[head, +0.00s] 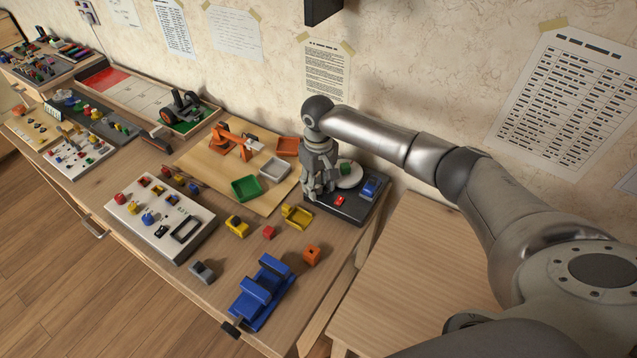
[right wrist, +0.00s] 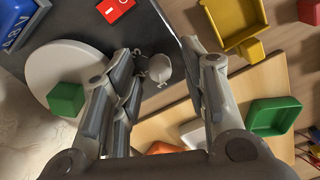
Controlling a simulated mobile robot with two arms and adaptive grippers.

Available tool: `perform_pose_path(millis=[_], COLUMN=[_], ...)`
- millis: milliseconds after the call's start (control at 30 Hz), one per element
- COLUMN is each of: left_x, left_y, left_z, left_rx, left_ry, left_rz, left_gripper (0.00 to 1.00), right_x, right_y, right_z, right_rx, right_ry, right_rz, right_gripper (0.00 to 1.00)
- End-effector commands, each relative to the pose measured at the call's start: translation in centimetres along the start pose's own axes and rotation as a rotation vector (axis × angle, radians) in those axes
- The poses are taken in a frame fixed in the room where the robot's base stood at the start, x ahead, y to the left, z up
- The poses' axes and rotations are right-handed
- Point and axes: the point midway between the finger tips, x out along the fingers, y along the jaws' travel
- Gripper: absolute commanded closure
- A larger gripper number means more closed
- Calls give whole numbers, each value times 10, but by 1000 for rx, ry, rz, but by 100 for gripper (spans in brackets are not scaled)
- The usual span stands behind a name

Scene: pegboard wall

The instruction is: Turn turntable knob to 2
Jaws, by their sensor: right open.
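The turntable has a dark base (head: 358,212) at the far right corner of the workbench. Its pale round platter (head: 352,178) carries a green cube (head: 345,168). In the right wrist view a small pale grey knob (right wrist: 160,68) with a pointer-like tip stands on the dark base near its edge. My right gripper (head: 318,192) points down over the left part of the base. Its fingers are open on either side of the knob, with visible gaps. My left gripper is not in view.
A red switch (head: 340,200) and a blue block (head: 370,187) with white lettering are on the turntable base. A yellow tray (head: 297,216), green tray (head: 246,188) and grey tray (head: 275,167) lie left of it. A blue vise-like object (head: 262,292) stands nearer the front.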

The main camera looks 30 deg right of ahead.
Motion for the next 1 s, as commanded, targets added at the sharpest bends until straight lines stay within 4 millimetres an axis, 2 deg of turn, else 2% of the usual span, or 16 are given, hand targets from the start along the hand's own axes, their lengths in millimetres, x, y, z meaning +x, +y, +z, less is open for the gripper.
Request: perform_pose_path(millis=[333, 633, 867, 1000], left_x=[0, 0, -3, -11], left_y=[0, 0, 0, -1], left_z=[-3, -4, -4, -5], left_rx=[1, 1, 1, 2], left_ry=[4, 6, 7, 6], left_rz=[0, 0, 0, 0], left_gripper=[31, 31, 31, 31], right_x=[4, 4, 3, 1], right_y=[0, 0, 0, 0], right_z=[0, 0, 0, 0], right_rx=[0, 0, 9, 43], right_ry=[0, 0, 0, -2], right_rz=[0, 0, 0, -1], right_gripper=[61, 99, 100, 100])
